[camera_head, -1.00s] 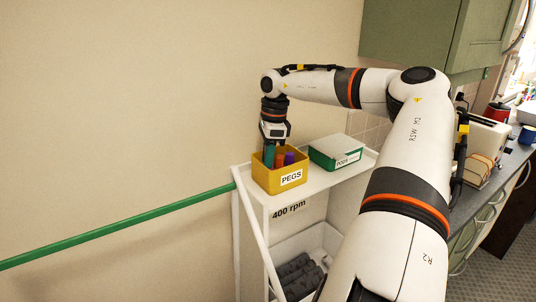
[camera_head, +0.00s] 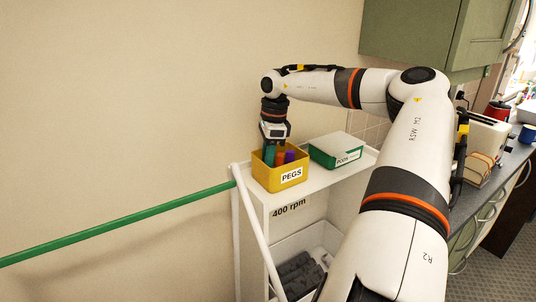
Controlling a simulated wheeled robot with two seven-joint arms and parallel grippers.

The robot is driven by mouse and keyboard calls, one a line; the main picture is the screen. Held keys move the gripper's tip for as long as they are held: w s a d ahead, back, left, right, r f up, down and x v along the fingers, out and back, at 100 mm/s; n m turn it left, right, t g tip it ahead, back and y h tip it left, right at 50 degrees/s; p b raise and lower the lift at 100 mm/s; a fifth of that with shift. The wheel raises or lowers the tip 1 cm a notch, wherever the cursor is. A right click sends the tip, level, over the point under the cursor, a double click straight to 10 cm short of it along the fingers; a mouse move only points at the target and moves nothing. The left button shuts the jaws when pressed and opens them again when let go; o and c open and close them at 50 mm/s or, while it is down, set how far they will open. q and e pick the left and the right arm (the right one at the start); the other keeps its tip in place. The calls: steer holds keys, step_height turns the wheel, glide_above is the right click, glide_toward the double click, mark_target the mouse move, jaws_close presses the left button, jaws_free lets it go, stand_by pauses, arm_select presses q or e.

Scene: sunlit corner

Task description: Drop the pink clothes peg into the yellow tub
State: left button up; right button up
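The yellow tub (camera_head: 273,183), labelled PEGS, stands on the top of a white shelf unit. An orange peg and a purple peg (camera_head: 290,156) stand up in it. My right gripper (camera_head: 270,153) points down at the tub's left part, with its green fingers reaching to the tub's rim or inside. Whether the fingers are open or shut, and whether they hold anything, I cannot see. I see no pink clothes peg that I can make out. My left gripper is out of view.
A green and white box (camera_head: 336,150) labelled PODS stands right of the tub. A green rail (camera_head: 120,225) runs along the wall to the shelf. Grey rolled items (camera_head: 297,272) lie on the lower shelf. A toaster (camera_head: 486,137) stands on the counter at right.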

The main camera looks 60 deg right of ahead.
step_height(320, 180, up, 13)
steer(key=s+b, duration=0.1)
steer(key=b, duration=0.1)
steer(key=shift+d+f, duration=0.15)
steer(key=shift+d, duration=0.3)
steer(key=shift+s+f, duration=0.1)
